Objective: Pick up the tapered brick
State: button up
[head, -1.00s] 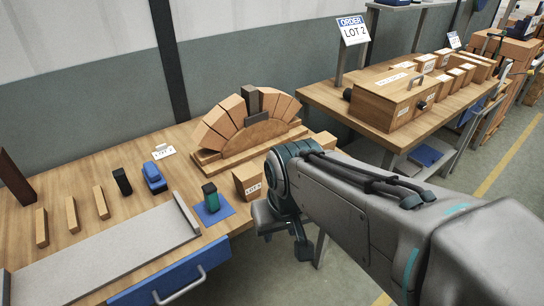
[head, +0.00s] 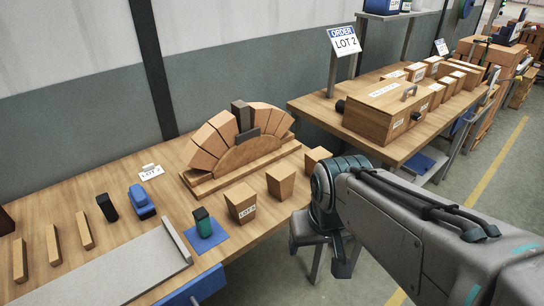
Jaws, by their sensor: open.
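Three tapered wooden bricks stand in a row near the right end of the near table: one with a lot label (head: 240,203), a plain one in the middle (head: 281,181), and one at the back (head: 317,158), close to my arm. I cannot tell which one the task names. More tapered bricks (head: 211,144) form an arch on a wooden form (head: 245,157), with a dark grey block at its top.
Left of the bricks are a dark green-topped item (head: 203,222) on a blue mat, a blue tool (head: 140,202), a black block (head: 106,207) and a grey board (head: 110,270). A second table (head: 325,104) with a wooden box (head: 388,110) stands at back right.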

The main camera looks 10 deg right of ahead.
aim_at(280, 178)
jog(key=k, duration=0.45)
jog(key=z, duration=0.45)
jog(key=i, duration=1.2)
jog(key=u, duration=0.85)
